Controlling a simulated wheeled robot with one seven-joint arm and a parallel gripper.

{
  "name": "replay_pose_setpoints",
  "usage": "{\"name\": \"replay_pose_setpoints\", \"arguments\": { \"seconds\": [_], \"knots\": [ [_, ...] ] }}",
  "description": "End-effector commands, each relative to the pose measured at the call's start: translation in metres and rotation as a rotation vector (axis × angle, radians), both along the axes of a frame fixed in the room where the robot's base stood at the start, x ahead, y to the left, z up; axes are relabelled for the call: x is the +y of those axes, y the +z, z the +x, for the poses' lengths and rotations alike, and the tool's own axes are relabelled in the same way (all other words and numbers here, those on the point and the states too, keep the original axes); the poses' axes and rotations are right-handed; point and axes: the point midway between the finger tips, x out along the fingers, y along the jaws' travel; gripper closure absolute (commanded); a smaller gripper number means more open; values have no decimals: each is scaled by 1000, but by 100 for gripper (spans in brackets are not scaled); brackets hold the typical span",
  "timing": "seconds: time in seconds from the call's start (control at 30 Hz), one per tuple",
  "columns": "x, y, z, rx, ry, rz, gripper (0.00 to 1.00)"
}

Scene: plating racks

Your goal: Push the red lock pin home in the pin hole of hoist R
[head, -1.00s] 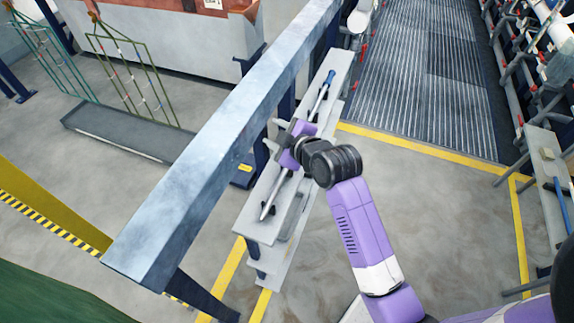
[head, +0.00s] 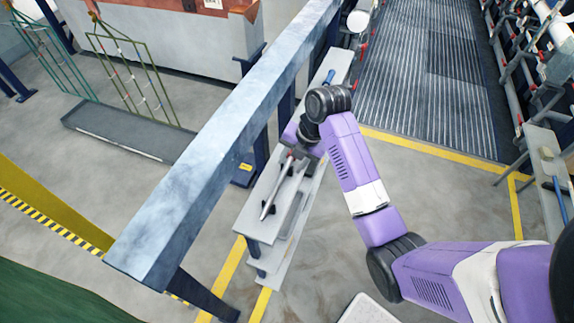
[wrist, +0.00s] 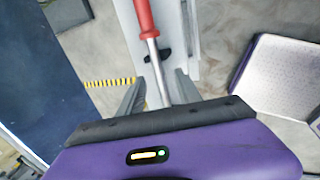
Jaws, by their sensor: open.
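In the wrist view, a rod with a red handle (wrist: 146,18) and a bare metal shaft (wrist: 155,66) lies over a narrow grey shelf. My gripper (wrist: 160,78) is open, with one finger on each side of the shaft; I cannot tell whether they touch it. In the head view, my gripper (head: 295,153) is low over the grey shelf stand (head: 254,228), at the upper end of a grey pointed rod (head: 271,203) lying there. My arm hides part of the stand. I cannot make out the red lock pin, its hole or hoist R for certain.
A blue handle (head: 329,77) shows at the stand's far end. A thick steel beam (head: 215,125) runs just left of the stand. A ribbed dark walkway (head: 430,90) lies behind, and a workbench (head: 545,165) stands at right.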

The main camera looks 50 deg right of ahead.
Motion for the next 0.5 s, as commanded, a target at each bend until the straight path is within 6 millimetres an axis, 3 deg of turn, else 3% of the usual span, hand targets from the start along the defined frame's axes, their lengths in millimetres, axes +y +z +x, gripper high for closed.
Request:
{"name": "replay_pose_setpoints", "arguments": {
  "seconds": [0.3,0.5],
  "knots": [
    [5,-38,14,2,-2,0,59],
    [5,-46,17,-1,-2,-1,59]
  ]
}}
